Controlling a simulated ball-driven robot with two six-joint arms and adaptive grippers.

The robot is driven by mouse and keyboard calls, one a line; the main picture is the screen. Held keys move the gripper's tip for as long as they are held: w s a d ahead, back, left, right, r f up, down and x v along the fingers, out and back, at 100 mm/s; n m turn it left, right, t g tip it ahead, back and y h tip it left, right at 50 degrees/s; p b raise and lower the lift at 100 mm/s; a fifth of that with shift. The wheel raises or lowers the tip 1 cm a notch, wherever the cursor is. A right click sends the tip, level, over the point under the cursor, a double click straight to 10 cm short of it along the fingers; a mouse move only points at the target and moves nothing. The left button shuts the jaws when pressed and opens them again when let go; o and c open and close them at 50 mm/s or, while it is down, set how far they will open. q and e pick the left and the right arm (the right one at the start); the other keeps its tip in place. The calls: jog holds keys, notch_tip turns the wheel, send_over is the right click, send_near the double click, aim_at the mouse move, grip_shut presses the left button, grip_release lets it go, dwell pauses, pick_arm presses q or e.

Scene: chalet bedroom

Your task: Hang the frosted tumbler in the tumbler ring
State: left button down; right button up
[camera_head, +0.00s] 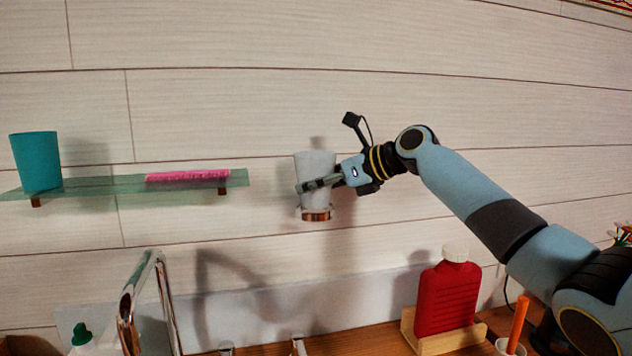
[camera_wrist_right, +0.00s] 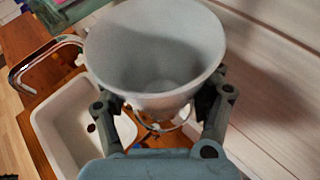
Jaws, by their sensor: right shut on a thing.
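The frosted tumbler (camera_head: 314,164) is pale grey-white and upright, mouth up, close to the plank wall. My right gripper (camera_head: 322,183) is shut on it from the right side. In the right wrist view the tumbler (camera_wrist_right: 155,50) shows its open, empty inside, with a finger on either side. The tumbler ring (camera_head: 317,215), a copper-brown fitting on the wall, shows right at the tumbler's lower end. In the wrist view part of the thin ring (camera_wrist_right: 184,118) curves out below the tumbler. I cannot tell how deep the base sits in it. My left gripper is out of view.
A glass shelf (camera_head: 105,186) on the left holds a teal cup (camera_head: 37,160) and a pink comb-like item (camera_head: 188,176). Below are a chrome tap (camera_head: 128,308), a red bottle (camera_head: 447,297) in a wooden holder and a white basin (camera_wrist_right: 70,125). The wall around the ring is clear.

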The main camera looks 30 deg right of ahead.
jog(key=shift+f, duration=1)
jog(key=o, duration=1.5)
jog(key=shift+v, duration=6)
jog(key=shift+f, duration=0.1)
